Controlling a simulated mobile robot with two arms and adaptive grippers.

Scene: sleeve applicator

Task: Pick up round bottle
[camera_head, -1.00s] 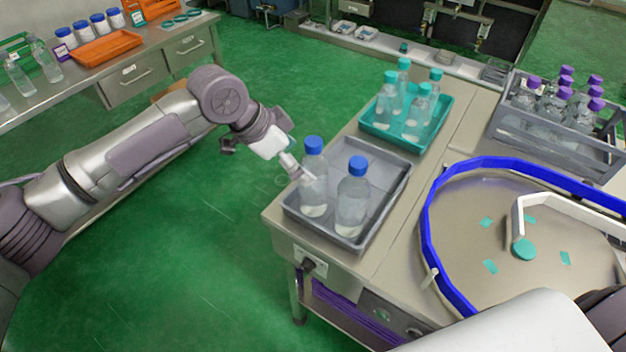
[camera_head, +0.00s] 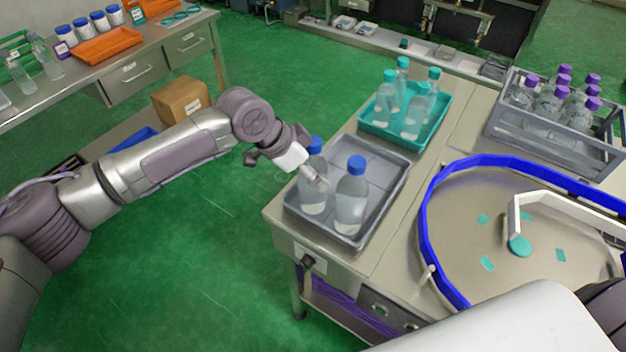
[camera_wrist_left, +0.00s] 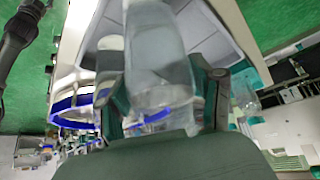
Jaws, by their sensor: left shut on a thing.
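Two clear round bottles with blue caps stand in a grey tray (camera_head: 375,226) at the table's near left corner. My left gripper (camera_head: 318,181) is shut on the left bottle (camera_head: 313,198) at its upper body, below the cap. The bottle is upright and looks to be still in the tray. In the left wrist view this bottle (camera_wrist_left: 155,60) fills the middle between the fingers. The right bottle (camera_head: 351,200) stands close beside it, apart from the gripper. My right gripper is not in view.
A teal tray (camera_head: 447,112) with several teal-capped bottles stands behind the grey tray. A grey crate (camera_head: 560,150) of purple-capped bottles is at the back right. A round turntable with a blue rail (camera_head: 428,225) is to the right.

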